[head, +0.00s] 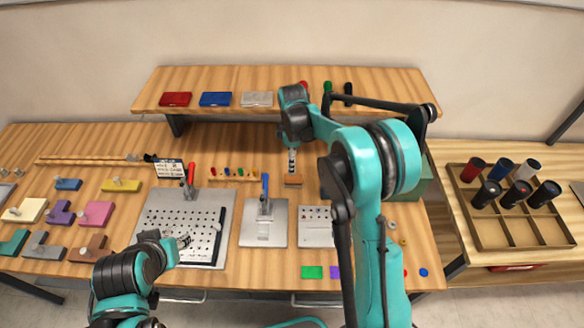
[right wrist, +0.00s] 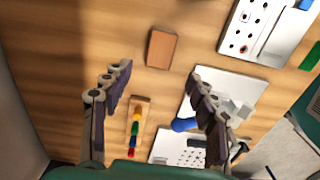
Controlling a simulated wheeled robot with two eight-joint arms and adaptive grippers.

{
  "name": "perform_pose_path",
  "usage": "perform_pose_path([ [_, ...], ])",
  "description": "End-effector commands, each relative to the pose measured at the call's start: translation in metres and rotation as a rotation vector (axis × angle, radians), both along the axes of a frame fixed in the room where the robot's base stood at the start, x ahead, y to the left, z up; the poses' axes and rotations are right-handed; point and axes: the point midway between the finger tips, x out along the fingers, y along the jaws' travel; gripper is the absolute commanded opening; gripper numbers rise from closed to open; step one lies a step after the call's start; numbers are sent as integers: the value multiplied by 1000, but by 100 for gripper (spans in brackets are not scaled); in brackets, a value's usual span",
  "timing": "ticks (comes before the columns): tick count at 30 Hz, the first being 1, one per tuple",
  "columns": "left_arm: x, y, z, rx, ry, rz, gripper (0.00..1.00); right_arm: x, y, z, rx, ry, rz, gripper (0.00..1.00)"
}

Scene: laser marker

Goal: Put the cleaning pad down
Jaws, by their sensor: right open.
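The cleaning pad appears to be the small brown block (head: 293,180) lying on the wooden table below the shelf. In the right wrist view the block (right wrist: 161,48) lies flat just beyond the fingertips, apart from both fingers. My right gripper (head: 292,160) is open and empty, pointing down over the block; its two spread fingers show in the right wrist view (right wrist: 159,78). My left gripper (head: 185,241) is over the perforated plate at the lower left; whether its fingers are open is too small to tell.
A rack of small coloured pieces (head: 232,174) lies left of the block. A plate with a blue-handled clamp (head: 264,222) stands in front. The perforated plate (head: 165,215) has a red-handled clamp. A shelf (head: 285,82) runs behind. A cup tray (head: 490,222) is at right.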

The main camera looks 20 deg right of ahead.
Motion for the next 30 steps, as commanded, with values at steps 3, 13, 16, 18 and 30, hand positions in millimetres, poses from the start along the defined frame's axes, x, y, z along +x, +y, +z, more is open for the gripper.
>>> perform_pose_path([
  [3,0,0,4,0,0,0,40,0,0,15,0,0,0,59],
  [13,0,0,4,0,0,0,40,-45,-2,77,14,-112,-230,59],
  [16,0,0,4,0,0,0,40,-79,-3,104,38,-186,-390,59],
  [18,0,0,4,0,0,0,40,-103,-4,118,63,-238,-502,59],
  [30,0,0,4,0,0,0,40,-232,-7,128,297,-479,-1084,59],
])
